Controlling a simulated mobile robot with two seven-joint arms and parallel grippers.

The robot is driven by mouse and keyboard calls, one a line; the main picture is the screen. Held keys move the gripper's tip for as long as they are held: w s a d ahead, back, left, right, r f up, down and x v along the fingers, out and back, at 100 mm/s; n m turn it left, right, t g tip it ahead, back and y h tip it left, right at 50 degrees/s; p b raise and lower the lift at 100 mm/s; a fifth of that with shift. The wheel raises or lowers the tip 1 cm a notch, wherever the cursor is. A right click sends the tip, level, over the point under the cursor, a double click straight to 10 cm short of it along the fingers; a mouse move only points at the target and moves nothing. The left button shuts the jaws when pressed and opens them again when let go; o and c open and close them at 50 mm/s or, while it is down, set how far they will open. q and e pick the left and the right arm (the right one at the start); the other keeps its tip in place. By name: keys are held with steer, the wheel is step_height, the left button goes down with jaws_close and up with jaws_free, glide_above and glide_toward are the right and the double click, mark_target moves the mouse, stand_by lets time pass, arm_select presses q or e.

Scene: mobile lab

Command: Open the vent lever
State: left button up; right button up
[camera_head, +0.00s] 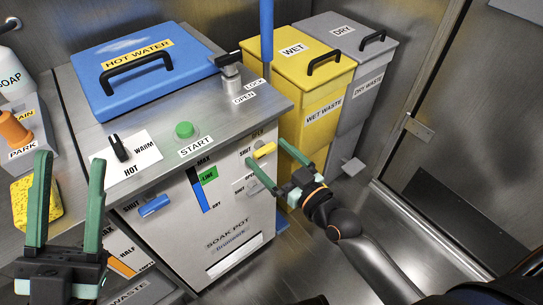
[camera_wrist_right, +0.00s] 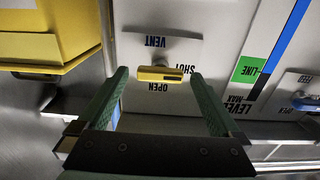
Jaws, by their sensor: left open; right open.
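In the right wrist view the yellow lever (camera_wrist_right: 159,74) lies level on a white plate (camera_wrist_right: 140,47) lettered VENT, SHUT and OPEN, upside down. It lies alongside SHUT, with OPEN below it in that view. My right gripper (camera_head: 266,152) is open with its green fingers either side of the lever. In the wrist view, gaps show between the lever and both fingers. My left gripper (camera_head: 70,156) is open and empty at the lower left, far from the lever.
Yellow (camera_head: 285,84) and grey (camera_head: 362,70) bins stand behind my right gripper. A yellow sponge (camera_head: 25,205) is near my left gripper. Floor at right is clear.

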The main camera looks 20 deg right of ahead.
mark_target(117, 200)
steer(key=shift+c, duration=0.4)
steer(key=c, duration=1.2)
steer(key=shift+r+m+p, duration=0.2)
steer(key=shift+m+p, duration=0.3)
steer(key=shift+p, duration=0.2)
steer(key=shift+c, duration=0.2)
arm_select(q)
steer(key=w+f+n+y, duration=0.2)
steer(key=f, duration=0.1)
steer(key=w+a+f+n+g+y+p, duration=0.1)
steer(key=w+f+n+y, duration=0.1)
steer(key=f+y, duration=0.1)
steer(key=w+f+n+g+y+p, duration=0.1)
steer(key=w+f+n+y, duration=0.1)
steer(key=f+y, duration=0.1)
steer(key=shift+w+a+f, duration=0.2)
steer(key=shift+w+f, duration=0.05)
steer(key=shift+f, duration=0.2)
arm_select(e)
steer(key=m, duration=0.3)
steer(key=shift+f+m, duration=0.15)
steer(key=shift+m, duration=0.25)
steer(key=o, duration=1.3)
